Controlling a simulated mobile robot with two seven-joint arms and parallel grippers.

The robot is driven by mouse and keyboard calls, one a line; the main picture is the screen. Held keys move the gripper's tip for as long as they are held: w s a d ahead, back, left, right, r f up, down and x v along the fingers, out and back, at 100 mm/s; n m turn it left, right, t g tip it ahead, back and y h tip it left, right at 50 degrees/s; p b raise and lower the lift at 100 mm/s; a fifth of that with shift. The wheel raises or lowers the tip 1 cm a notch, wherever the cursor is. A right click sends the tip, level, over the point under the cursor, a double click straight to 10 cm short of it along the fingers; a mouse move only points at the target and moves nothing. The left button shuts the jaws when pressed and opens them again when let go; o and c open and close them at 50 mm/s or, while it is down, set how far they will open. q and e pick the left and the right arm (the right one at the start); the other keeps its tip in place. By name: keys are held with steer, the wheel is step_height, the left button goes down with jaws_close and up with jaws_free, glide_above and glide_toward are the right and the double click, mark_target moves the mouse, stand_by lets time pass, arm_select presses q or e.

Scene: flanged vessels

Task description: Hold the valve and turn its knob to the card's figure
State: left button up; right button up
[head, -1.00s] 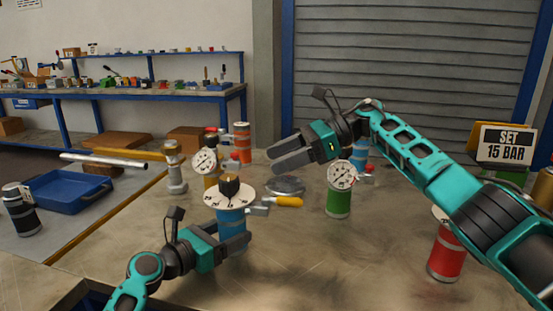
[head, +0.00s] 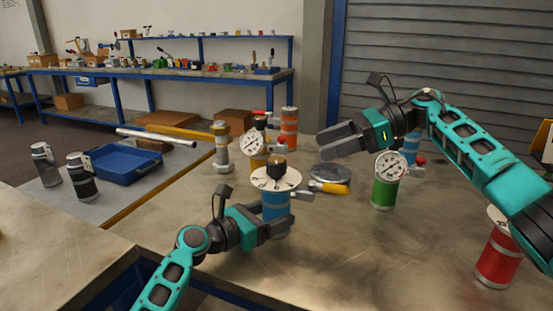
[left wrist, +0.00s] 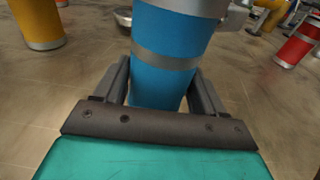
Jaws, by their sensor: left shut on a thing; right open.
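The valve has a blue body (head: 274,208) with a grey band, a white dial disc (head: 262,183) on top and a black knob (head: 279,168) above the disc. It stands upright on the metal table. My left gripper (head: 280,226) is shut on the blue body from the near side; the left wrist view shows its fingers on both sides of the body (left wrist: 165,82). My right gripper (head: 326,144) is open and empty, above and to the right of the knob. The card with the figure is not readable in the views now. The dial marks are too small to read.
A green gauge vessel (head: 384,192) stands right of the valve, a red one (head: 498,262) at right. A yellow gauge vessel (head: 259,161) and an orange one (head: 289,124) stand behind. A yellow handle (head: 330,187) lies close right of the valve. The front table is clear.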

arm_select(q)
steer(key=o, duration=1)
